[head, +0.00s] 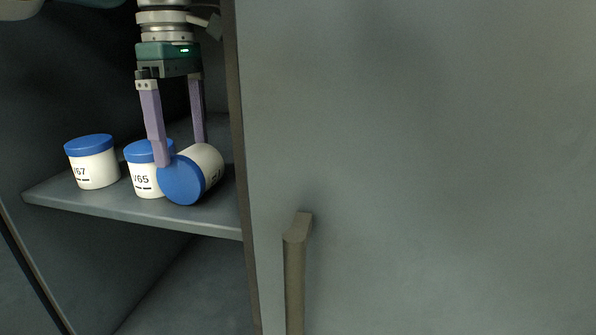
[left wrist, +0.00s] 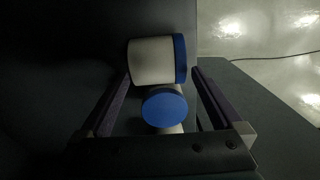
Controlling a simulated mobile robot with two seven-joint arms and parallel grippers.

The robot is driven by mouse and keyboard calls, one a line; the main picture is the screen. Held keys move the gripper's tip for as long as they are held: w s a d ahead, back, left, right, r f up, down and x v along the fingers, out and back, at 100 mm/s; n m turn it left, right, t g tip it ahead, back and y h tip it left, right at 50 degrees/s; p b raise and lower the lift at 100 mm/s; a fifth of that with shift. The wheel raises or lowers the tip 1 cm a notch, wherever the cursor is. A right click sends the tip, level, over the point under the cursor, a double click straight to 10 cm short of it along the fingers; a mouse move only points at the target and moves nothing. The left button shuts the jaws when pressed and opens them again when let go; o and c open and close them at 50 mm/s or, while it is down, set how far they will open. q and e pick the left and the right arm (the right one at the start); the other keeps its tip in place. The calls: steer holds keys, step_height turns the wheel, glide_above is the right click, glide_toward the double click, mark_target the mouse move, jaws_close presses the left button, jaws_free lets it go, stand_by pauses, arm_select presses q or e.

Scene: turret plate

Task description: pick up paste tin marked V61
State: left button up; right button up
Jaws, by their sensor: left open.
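A white tin with a blue lid (head: 182,179) lies on its side on the shelf, lid toward the front. Its label is turned to the right and only partly shows, so I cannot read its full mark. In the left wrist view this lying tin (left wrist: 153,62) is between the fingertips. My left gripper (head: 181,153) is open and points down, one finger in front of the tin and one behind. I cannot tell whether the fingers touch it. My right gripper is not in view.
A tin marked V65 (head: 146,176) stands upright just left of the lying tin. A tin marked /67 (head: 92,163) stands farther left on the shelf (head: 130,208). A grey door or panel (head: 420,130) with a handle (head: 295,260) closes off the right side.

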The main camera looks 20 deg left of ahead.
mark_target(192, 172)
arm_select(q)
steer(key=f, duration=0.5)
steer(key=shift+d+f+b, duration=0.35)
steer(key=shift+f, duration=0.05)
